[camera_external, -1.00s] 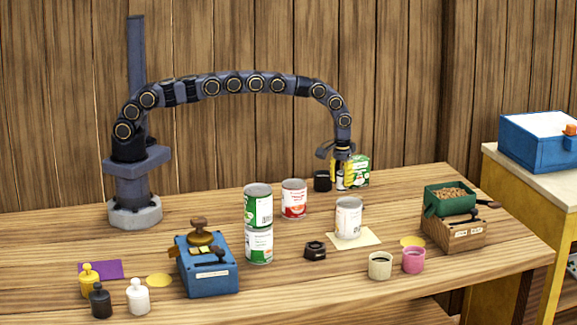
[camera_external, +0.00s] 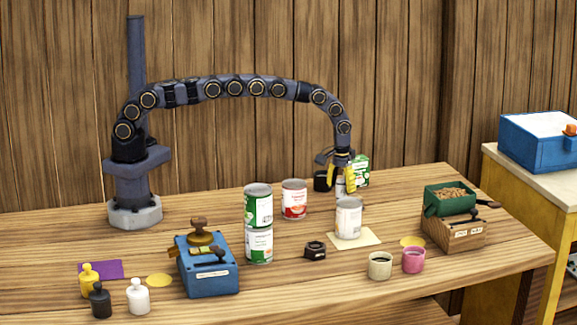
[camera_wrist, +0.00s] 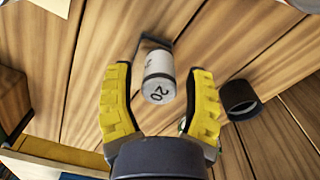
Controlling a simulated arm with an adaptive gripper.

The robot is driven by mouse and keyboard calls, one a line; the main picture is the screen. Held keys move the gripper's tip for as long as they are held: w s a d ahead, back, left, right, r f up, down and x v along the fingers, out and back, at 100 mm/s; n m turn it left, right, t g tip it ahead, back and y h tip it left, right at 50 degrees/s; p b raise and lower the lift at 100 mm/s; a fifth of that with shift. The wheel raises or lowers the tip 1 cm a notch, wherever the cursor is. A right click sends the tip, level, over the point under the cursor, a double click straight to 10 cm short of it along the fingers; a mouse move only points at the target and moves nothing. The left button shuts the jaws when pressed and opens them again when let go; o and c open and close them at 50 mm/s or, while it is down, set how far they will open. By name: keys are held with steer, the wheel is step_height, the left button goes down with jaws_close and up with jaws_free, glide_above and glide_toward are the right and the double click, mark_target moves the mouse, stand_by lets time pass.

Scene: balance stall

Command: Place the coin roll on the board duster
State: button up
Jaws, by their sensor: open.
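The coin roll appears to be the white cylinder marked 20 (camera_wrist: 160,85), seen between my fingers in the wrist view. In the external view, a pale cylinder (camera_external: 341,187) shows under my gripper, partly hidden. My gripper (camera_wrist: 160,95) is open, with a yellow finger on each side of the cylinder and visible gaps. In the external view my gripper (camera_external: 341,182) points down at the back right of the table. I cannot clearly pick out the board duster; a dark edge lies just beyond the cylinder in the wrist view.
A black cup (camera_wrist: 240,97) stands close to my right finger in the wrist view. A white can (camera_external: 348,217) on a pale sheet stands in front. Stacked cans (camera_external: 258,225) are to the left.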

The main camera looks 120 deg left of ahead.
mark_target(341, 180)
step_height(341, 180, up, 11)
steer(key=shift+f, duration=0.1)
steer(key=s+d+r+m+h, duration=0.1)
steer(key=s+d+r+m, duration=0.35)
steer(key=d+r, duration=0.5)
steer(key=s+d+r+m, duration=0.4)
steer(key=s+d+r, duration=0.2)
steer(key=d, duration=0.7)
steer(key=s+d+f+m+g, duration=0.1)
steer(key=s+d+m, duration=0.2)
steer(key=s, duration=1)
steer(key=s+d+m+y, duration=0.1)
steer(key=s+d+m, duration=0.2)
steer(key=s, duration=1)
steer(key=d, duration=0.3)
steer(key=shift+s+d+f+g, duration=0.25)
steer(key=shift+d+f+g, duration=0.05)
steer(key=shift+f+g, duration=0.1)
steer(key=shift+a+f, duration=0.1)
